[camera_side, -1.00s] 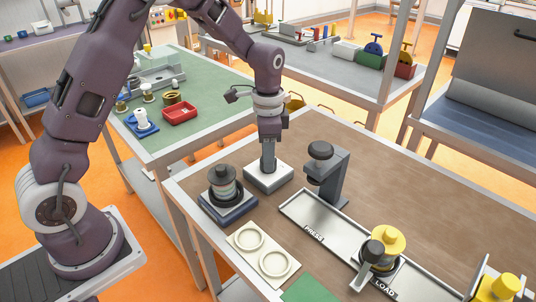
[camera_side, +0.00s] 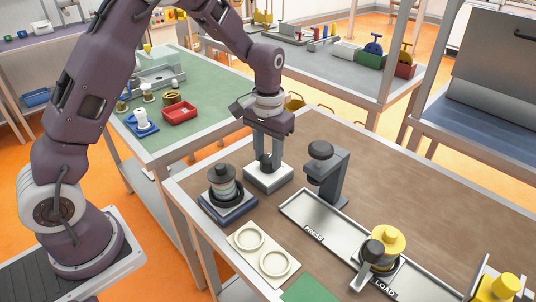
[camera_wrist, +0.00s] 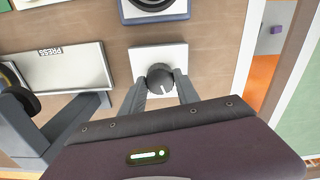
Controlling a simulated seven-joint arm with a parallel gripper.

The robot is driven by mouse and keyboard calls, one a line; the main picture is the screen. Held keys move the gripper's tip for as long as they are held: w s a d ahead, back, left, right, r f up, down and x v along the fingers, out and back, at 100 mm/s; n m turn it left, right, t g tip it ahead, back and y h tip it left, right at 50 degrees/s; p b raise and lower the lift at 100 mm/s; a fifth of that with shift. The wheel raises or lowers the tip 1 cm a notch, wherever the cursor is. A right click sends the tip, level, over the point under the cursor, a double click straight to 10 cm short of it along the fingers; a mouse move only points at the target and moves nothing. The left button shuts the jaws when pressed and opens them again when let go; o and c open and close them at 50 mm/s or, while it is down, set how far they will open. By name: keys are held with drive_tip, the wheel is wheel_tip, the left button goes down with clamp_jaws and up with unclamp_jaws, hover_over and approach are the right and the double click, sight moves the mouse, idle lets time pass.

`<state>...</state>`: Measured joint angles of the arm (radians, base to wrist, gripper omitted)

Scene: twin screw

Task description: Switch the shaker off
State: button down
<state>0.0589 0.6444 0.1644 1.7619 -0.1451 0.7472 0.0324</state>
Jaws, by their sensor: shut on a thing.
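A white box (camera_side: 270,181) with a dark round knob (camera_wrist: 160,77) stands on the brown table. The knob has a pale pointer mark, seen in the wrist view. My gripper (camera_side: 268,162) points straight down over the box and is shut on the knob, one finger on each side; in the side view the fingers partly hide it. The shaker, a dark blue base (camera_side: 228,212) carrying a jar with a dark lid (camera_side: 222,172), stands just left of the box. In the wrist view only part of the shaker (camera_wrist: 152,12) shows at the top edge.
A dark press (camera_side: 333,180) stands right of the box, behind a metal plate marked PRESS (camera_side: 312,218). A yellow-topped jar (camera_side: 389,241) stands at the LOAD end of the plate. A cream two-ring holder (camera_side: 262,252) lies in front. The table's back right is clear.

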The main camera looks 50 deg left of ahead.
sight(268, 158)
drive_tip(key=shift+n, duration=1)
drive_tip(key=c, duration=0.9)
unclamp_jaws()
wheel_tip(268, 158, up, 7)
drive_tip(key=shift+r, duration=0.1)
